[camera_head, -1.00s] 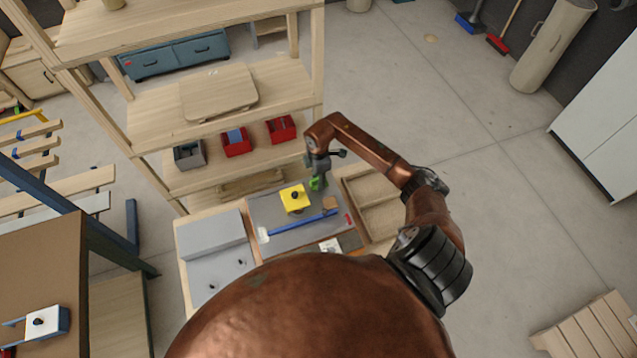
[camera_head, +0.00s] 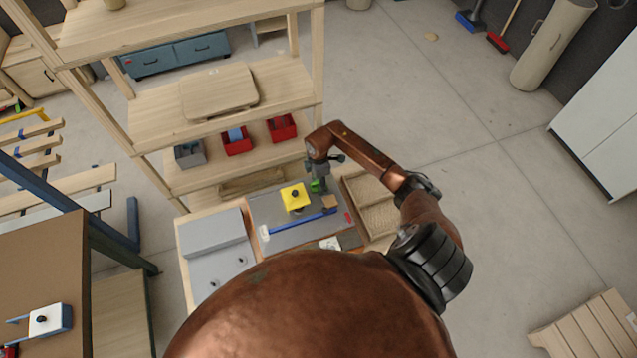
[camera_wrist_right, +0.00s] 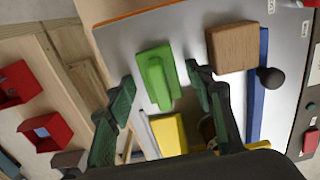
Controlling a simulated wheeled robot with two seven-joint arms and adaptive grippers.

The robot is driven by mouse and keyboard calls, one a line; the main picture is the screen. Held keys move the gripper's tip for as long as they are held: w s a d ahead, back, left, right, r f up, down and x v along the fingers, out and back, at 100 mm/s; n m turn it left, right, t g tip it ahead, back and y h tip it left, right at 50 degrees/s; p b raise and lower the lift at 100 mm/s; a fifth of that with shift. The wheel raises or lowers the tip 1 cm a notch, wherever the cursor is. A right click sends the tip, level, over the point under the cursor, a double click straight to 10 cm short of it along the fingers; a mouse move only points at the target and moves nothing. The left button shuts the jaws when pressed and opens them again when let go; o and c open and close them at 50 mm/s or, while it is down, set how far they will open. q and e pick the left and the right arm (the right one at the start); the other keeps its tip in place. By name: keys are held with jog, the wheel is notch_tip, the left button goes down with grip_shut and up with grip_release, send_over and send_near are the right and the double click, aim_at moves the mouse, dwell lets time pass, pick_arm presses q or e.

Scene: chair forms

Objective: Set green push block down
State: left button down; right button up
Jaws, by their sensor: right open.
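The green push block (camera_wrist_right: 155,75) is a bright green block with a raised rib. In the right wrist view it appears to lie on the grey board (camera_wrist_right: 200,20), between the spread fingers of my right gripper (camera_wrist_right: 160,82). The gripper is open, with a gap visible on both sides of the block. In the head view the green block (camera_head: 315,186) shows only partly below my right gripper (camera_head: 318,180), near the back right of the grey board (camera_head: 270,207). My left gripper is not in view.
A yellow block (camera_head: 294,198) with a dark knob stands left of the green block. A wooden block (camera_head: 330,202) and a blue bar (camera_head: 300,224) lie nearby. A wooden tray (camera_head: 378,220) is at the right. Shelves with red bins (camera_head: 236,142) rise behind.

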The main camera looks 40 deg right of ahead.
jog(key=shift+r, duration=0.1)
jog(key=shift+r, duration=0.3)
notch_tip(320, 180, up, 12)
jog(key=b, duration=0.2)
jog(key=shift+f+b, duration=0.2)
jog(key=shift+b, duration=0.1)
